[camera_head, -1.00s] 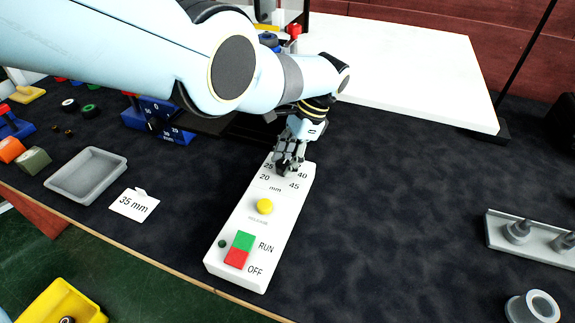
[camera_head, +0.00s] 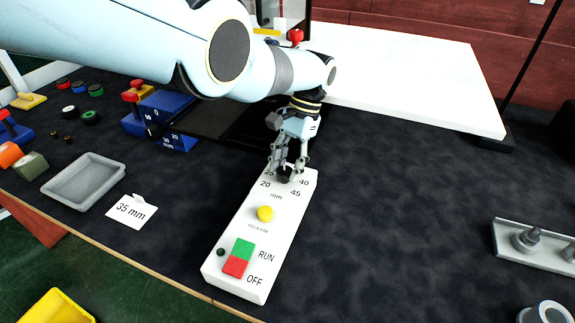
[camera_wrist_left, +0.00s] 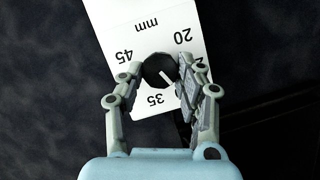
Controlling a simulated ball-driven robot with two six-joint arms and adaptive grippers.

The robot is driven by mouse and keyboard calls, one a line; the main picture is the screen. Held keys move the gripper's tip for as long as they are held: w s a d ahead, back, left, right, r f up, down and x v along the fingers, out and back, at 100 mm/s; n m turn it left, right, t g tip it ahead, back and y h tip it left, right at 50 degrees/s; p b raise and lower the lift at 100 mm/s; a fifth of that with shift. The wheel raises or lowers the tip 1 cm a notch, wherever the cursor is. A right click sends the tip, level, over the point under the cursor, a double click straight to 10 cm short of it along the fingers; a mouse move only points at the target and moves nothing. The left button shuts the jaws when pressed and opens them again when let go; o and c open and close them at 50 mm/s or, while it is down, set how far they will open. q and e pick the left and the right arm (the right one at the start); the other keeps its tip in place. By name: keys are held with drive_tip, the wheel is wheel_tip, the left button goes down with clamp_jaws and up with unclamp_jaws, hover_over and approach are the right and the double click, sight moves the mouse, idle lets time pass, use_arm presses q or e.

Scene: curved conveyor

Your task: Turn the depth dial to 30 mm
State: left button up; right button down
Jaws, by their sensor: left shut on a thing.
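The depth dial is a black round knob (camera_wrist_left: 158,69) with a white pointer line, on the far end of a white control panel (camera_head: 240,222). In the left wrist view the pointer slants to the lower right, between the 35 and the partly covered 25. The 30 mark is hidden behind a finger. My left gripper (camera_wrist_left: 160,71) is shut on the dial, one finger on each side; it also shows in the head view (camera_head: 286,170). The panel also carries a yellow release button (camera_head: 265,214), green RUN and red OFF buttons (camera_head: 239,258). My right gripper is not in view.
A grey rack with pegs (camera_head: 540,246) is at right. The dark mat between panel and rack is clear.

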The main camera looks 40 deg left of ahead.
use_arm(q)
drive_tip(key=shift+s+f, duration=0.1)
drive_tip(key=o, duration=1.1)
drive_tip(key=shift+o, duration=0.2)
drive_tip(key=v, duration=1.2)
